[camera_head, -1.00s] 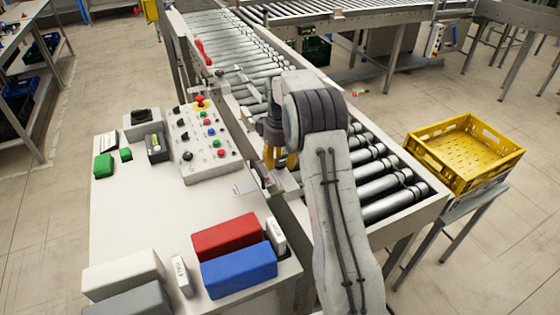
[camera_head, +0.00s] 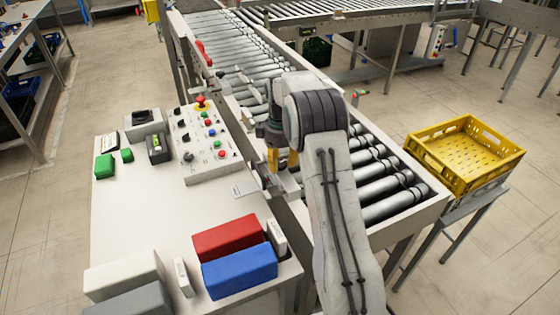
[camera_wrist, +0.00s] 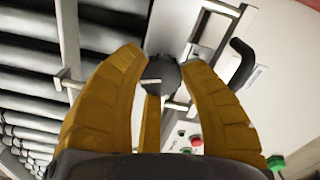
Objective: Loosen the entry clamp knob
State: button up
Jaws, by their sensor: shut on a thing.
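The entry clamp knob (camera_wrist: 161,74) is round and dark with a pale line on its face. In the wrist view it sits between the yellow fingers of my gripper (camera_wrist: 163,62), which are shut on it. In the head view my gripper (camera_head: 282,160) points down at the near edge of the conveyor beside the table, and the arm hides the knob there. A metal clamp bracket (camera_wrist: 204,54) lies next to the knob in the wrist view.
The roller conveyor (camera_head: 376,181) runs beside the white table (camera_head: 150,215). A control box (camera_head: 207,150) with coloured buttons stands on the table. Red (camera_head: 228,236) and blue (camera_head: 239,270) blocks lie at its front. A yellow crate (camera_head: 465,160) rests on a stand at right. A dark curved handle (camera_wrist: 241,62) is near the knob.

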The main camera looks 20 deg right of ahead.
aim_at(282, 162)
jog(key=n, duration=0.7)
jog(key=shift+s+f, duration=0.25)
jog(key=n, duration=0.6)
jog(key=shift+w+d+n+p, duration=0.1)
jog(key=shift+n+p, duration=0.2)
jog(key=shift+n, duration=0.1)
jog(key=shift+r, duration=0.1)
jog(key=o, duration=1.2)
jog(key=shift+w+d+r, duration=0.1)
jog(key=shift+d, duration=0.1)
jog(key=shift+a, duration=0.1)
jog(key=shift+w+r, duration=0.1)
jog(key=shift+r, duration=0.55)
notch_tip(282, 162, up, 11)
jog(key=shift+f, duration=0.15)
